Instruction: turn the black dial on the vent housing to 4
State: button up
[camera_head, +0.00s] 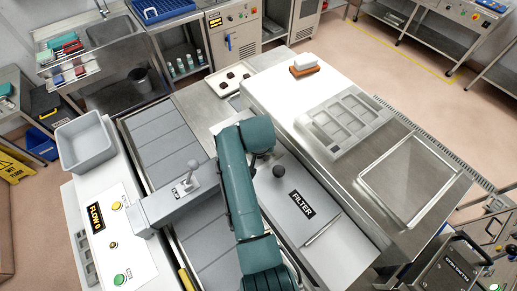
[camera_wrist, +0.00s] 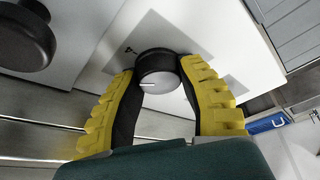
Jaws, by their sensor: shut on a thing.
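The black dial (camera_wrist: 157,62) has a pale grey face with a short white pointer line, which points left in the wrist view. It sits on a grey plate (camera_wrist: 215,72) on a white housing (camera_wrist: 92,40). A small dark mark (camera_wrist: 131,50) is on the plate just left of the dial; it is too small to read for sure. My gripper (camera_wrist: 160,76) has its yellow ribbed fingers shut on the dial, one on each side. In the head view my teal arm hides the gripper and the dial.
A round black knob (camera_wrist: 24,36) is close by at the upper left of the wrist view. In the head view a black knob (camera_head: 279,171) stands on the FILTER box (camera_head: 325,225). A lever (camera_head: 187,183) and the FLOW panel (camera_head: 130,245) lie left of my arm.

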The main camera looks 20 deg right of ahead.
jog(key=m, duration=0.2)
jog(key=m+g+h+b, duration=0.1)
jog(key=m, duration=0.1)
jog(key=shift+f, duration=0.35)
jog(key=shift+m+g+h+b, duration=0.35)
jog(key=shift+m+b, duration=0.45)
jog(key=shift+m, duration=0.4)
jog(key=shift+r, duration=0.1)
jog(key=o, duration=1.2)
jog(key=shift+r, duration=0.1)
jog(key=shift+r, duration=0.15)
